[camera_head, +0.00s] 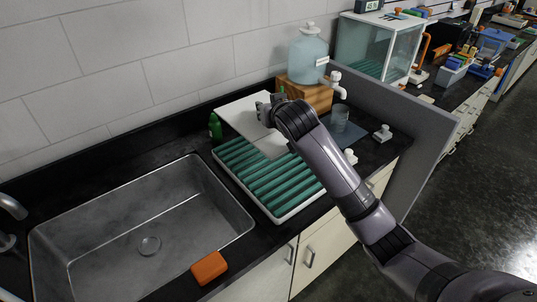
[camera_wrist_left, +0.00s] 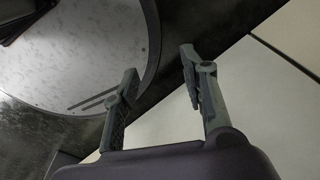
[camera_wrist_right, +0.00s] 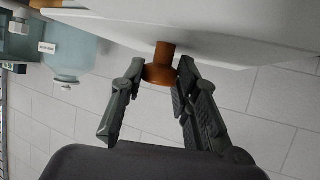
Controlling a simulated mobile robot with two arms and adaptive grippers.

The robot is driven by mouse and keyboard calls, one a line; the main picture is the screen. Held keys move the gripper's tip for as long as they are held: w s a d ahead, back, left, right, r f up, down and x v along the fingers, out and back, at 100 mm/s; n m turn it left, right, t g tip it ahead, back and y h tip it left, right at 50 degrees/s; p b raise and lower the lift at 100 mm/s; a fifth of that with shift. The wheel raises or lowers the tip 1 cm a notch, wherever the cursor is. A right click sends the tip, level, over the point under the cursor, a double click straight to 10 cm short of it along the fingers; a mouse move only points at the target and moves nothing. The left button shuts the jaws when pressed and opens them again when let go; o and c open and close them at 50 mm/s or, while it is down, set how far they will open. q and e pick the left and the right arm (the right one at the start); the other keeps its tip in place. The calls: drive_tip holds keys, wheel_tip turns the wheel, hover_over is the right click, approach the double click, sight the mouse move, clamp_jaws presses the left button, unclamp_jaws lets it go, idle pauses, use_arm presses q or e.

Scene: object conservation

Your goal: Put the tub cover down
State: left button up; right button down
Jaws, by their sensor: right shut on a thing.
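The tub cover (camera_head: 240,117) is a flat white panel, held over the back part of a white tub (camera_head: 287,217) with green ribs inside. My right gripper (camera_head: 268,104) is shut on the cover's brown knob (camera_wrist_right: 160,66). In the right wrist view the knob sits between the fingers (camera_wrist_right: 158,84), with the white underside or face of the cover (camera_wrist_right: 220,25) above it. The cover looks raised and tilted, and hides the tub's rear. My left gripper (camera_wrist_left: 160,82) shows only in the left wrist view, open and empty.
A steel sink (camera_head: 150,244) lies left of the tub, with an orange sponge (camera_head: 209,268) on its front edge. A green bottle (camera_head: 215,127) stands behind the tub. A blue water jug (camera_head: 308,58) on a wooden stand (camera_head: 310,95), a beaker (camera_head: 340,117) and a grey partition (camera_head: 415,120) are right.

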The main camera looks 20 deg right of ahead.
wheel_tip(320, 180, down, 15)
drive_tip(key=shift+p, duration=0.85)
use_arm(q)
drive_tip(key=shift+w+d+r, duration=0.2)
drive_tip(key=shift+w+r, duration=0.1)
drive_tip(key=shift+r, duration=0.25)
drive_tip(key=shift+w+d+r, duration=0.2)
drive_tip(key=shift+w+r, duration=0.1)
drive_tip(key=shift+r, duration=0.25)
use_arm(e)
drive_tip(key=shift+f, duration=0.25)
drive_tip(key=shift+f, duration=0.15)
drive_tip(key=c, duration=1.2)
unclamp_jaws()
drive_tip(key=shift+c, duration=0.2)
use_arm(q)
drive_tip(key=shift+f, duration=0.1)
drive_tip(key=shift+a, duration=0.1)
